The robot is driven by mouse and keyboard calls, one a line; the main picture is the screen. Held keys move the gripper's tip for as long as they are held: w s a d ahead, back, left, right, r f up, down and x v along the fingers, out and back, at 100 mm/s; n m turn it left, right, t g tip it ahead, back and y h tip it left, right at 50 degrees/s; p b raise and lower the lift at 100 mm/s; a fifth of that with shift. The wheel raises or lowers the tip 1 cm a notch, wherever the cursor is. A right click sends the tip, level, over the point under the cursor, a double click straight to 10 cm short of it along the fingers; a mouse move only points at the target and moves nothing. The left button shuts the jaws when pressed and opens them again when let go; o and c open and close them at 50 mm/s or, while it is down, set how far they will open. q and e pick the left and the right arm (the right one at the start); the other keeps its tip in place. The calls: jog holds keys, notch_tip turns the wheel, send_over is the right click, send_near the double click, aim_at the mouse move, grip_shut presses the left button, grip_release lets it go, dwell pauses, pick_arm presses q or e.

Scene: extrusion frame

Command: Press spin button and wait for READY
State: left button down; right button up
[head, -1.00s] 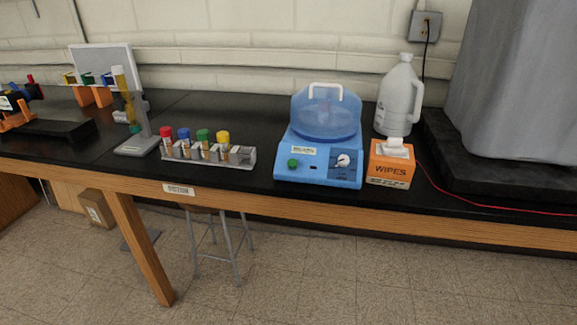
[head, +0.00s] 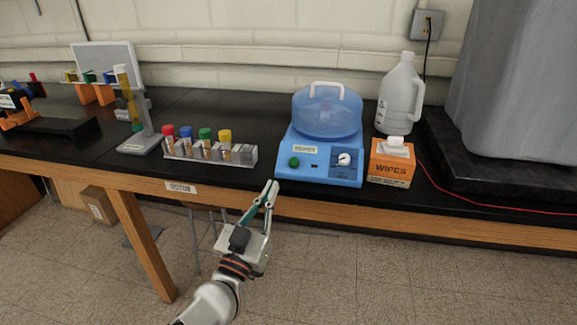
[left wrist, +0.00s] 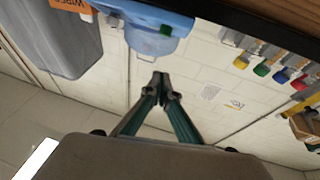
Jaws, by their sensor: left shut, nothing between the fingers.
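The blue centrifuge (head: 320,140) stands on the black bench with its clear blue lid down. Its green button (head: 294,162) is on the front panel at left, beside a dark panel with a white knob (head: 344,159). The display is too small to read. My left gripper (head: 272,184) is shut and empty, in front of the bench edge, below and left of the button and apart from it. In the left wrist view the shut fingertips (left wrist: 160,76) point toward the centrifuge (left wrist: 145,12), whose green button (left wrist: 166,30) shows above them. My right gripper is not in view.
A rack (head: 210,152) with several colour-capped tubes stands left of the centrifuge. An orange wipes box (head: 391,163) and a white jug (head: 399,95) stand close on its right. A red cord (head: 470,201) runs along the bench at right. A stand (head: 140,143) is farther left.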

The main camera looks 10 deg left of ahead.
aim_at(294, 162)
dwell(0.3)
pick_arm(q)
jog(key=w+b, duration=0.1)
jog(key=w, duration=0.2)
jog(key=w+d, duration=0.1)
jog(key=w, duration=0.3)
jog(key=w+d+b, duration=0.1)
jog(key=w, duration=0.2)
jog(key=shift+w+r+b, duration=0.15)
jog(key=shift+w+b, duration=0.2)
jog(key=shift+w+f+b, duration=0.2)
jog(key=shift+b, duration=0.1)
jog(key=shift+w+f, duration=0.1)
jog(key=shift+f, duration=0.05)
jog(key=shift+w, duration=0.1)
